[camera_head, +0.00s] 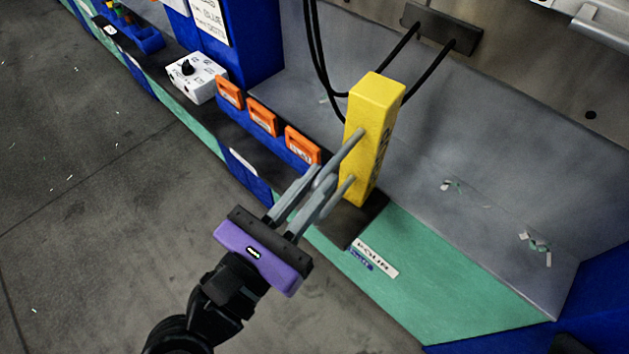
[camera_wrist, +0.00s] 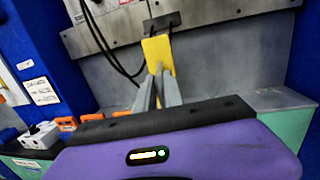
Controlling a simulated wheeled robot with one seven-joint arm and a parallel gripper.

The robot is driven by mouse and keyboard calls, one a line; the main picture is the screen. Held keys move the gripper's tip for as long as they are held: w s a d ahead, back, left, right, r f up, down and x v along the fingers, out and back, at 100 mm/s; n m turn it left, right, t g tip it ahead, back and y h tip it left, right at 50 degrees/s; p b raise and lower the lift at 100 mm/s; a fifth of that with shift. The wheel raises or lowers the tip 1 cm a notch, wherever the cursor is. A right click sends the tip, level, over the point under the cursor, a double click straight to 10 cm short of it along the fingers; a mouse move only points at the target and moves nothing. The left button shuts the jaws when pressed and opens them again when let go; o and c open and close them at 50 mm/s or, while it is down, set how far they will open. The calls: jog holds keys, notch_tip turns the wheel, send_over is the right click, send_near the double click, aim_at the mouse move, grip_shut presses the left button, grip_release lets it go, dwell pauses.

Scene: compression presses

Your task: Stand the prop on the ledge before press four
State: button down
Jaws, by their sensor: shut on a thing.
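The yellow prop (camera_head: 373,120) is an upright block with dark lettering on one side. My gripper (camera_head: 354,158) is shut on it, with the grey fingers at its middle and lower part. In the wrist view the prop (camera_wrist: 158,52) shows beyond the fingers (camera_wrist: 160,85). The prop's bottom is at a dark patch on the green ledge (camera_head: 450,270); I cannot tell whether it touches. A label reading "FOUR" (camera_head: 376,258) lies on the ledge just in front of the prop. The press's grey surface (camera_head: 470,140) is behind it.
Several orange blocks (camera_head: 302,145) stand in a blue rack left of the prop. A white box with a black knob (camera_head: 197,78) is farther left. Black cables (camera_head: 320,60) hang behind the prop. The ledge to the right of the label is clear.

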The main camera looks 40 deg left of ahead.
jog(key=shift+r, duration=0.1)
jog(key=c, duration=1.4)
grip_release()
jog(key=shift+o, duration=0.2)
jog(key=shift+s, duration=0.1)
jog(key=s, duration=0.7)
jog(key=shift+s+d+f+b, duration=0.25)
jog(key=shift+s+f+b, duration=0.05)
jog(key=shift+f, duration=0.1)
